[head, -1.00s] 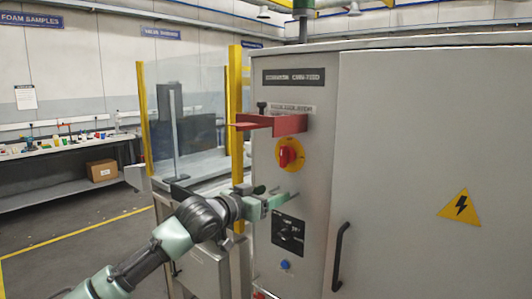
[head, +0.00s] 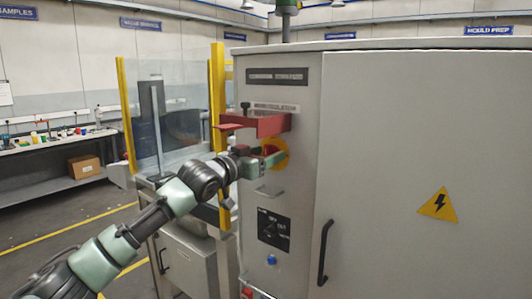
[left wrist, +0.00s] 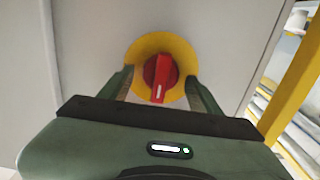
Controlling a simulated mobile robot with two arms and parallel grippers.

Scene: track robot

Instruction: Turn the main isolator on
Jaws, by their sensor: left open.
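The main isolator is a red rotary knob (left wrist: 160,76) on a round yellow plate (head: 281,154) on the grey cabinet's narrow face. In the left wrist view the knob's grip bar stands roughly upright, with a pale mark at its lower end. My left gripper (head: 268,162) is open in front of the isolator. In the left wrist view its two fingers (left wrist: 160,90) stand on either side of the knob, with gaps showing; I cannot tell their exact depth. In the head view the gripper hides most of the knob. My right gripper is not in view.
A red bracket (head: 258,124) juts out just above the isolator. Below are a black selector panel (head: 274,229), a blue button (head: 271,260) and a door handle (head: 325,252). A yellow-posted clear guard (head: 165,115) stands left of the cabinet.

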